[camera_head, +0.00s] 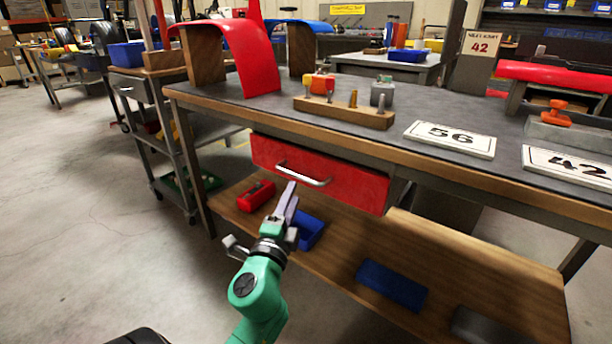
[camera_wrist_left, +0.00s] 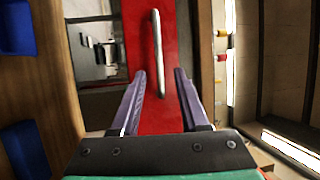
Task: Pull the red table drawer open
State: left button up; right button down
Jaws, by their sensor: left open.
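The red table drawer (camera_head: 345,180) sits under the workbench top with a silver bar handle (camera_head: 303,175) on its front. It looks shut or nearly so; I cannot tell exactly. My left gripper (camera_head: 287,196) is in front of the drawer, near the handle's left part. In the left wrist view the open left gripper (camera_wrist_left: 160,85) has a purple finger on each side, with the red drawer front (camera_wrist_left: 160,119) behind. My right gripper does not show.
The workbench top (camera_head: 335,112) carries a wooden block with tools (camera_head: 343,111) and number plates (camera_head: 450,139). Its wooden lower shelf (camera_head: 440,270) holds a red box (camera_head: 256,195) and blue bins (camera_head: 390,285). A grey cart (camera_head: 165,130) stands left. The floor (camera_head: 80,220) at left is clear.

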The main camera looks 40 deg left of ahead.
aim_at(300, 178)
pick_arm(q)
jog(key=x, duration=0.7)
jog(key=shift+w+a+p, duration=0.15)
jog(key=shift+w+p, duration=0.15)
jog(key=shift+f, duration=0.1)
grip_shut()
dwell(0.8)
